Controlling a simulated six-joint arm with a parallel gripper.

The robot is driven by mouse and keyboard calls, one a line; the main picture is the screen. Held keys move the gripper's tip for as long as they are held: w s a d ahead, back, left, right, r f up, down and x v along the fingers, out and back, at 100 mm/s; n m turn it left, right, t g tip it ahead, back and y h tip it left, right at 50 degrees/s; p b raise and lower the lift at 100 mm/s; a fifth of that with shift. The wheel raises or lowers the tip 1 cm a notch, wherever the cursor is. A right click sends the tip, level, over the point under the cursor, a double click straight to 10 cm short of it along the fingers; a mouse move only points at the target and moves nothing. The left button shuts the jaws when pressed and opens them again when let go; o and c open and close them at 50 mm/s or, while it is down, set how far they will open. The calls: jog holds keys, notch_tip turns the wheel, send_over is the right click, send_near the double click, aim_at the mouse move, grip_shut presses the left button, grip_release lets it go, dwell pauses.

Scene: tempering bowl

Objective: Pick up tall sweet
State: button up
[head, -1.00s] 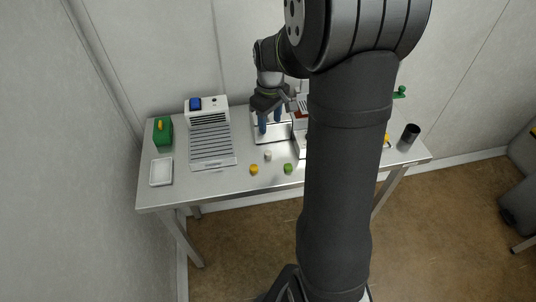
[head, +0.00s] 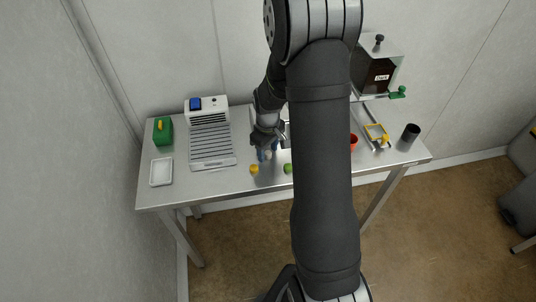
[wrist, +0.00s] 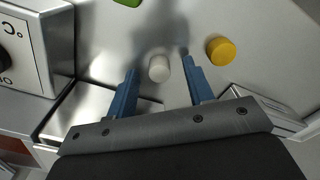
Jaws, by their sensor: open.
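Three small sweets stand near the front of the metal table. The white sweet (wrist: 159,68) looks cylindrical and upright, and lies between my fingers in the wrist view. The yellow-orange sweet (wrist: 221,50) is just outside the right finger, and also shows in the head view (head: 254,170). The green sweet (head: 288,168) is partly behind my arm, and its edge shows at the top of the wrist view (wrist: 128,2). My gripper (wrist: 160,64) is open, its blue fingers on either side of the white sweet with gaps. I cannot tell the fingertips' height.
A slatted white unit with a blue block (head: 211,145), a green box (head: 163,133) and a white tray (head: 161,182) stand left. A dial-faced box (wrist: 28,48) is near my gripper. A red cup (head: 354,142), yellow frame (head: 376,132) and dark cup (head: 410,134) are right.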

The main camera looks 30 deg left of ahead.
grip_shut()
dwell(0.4)
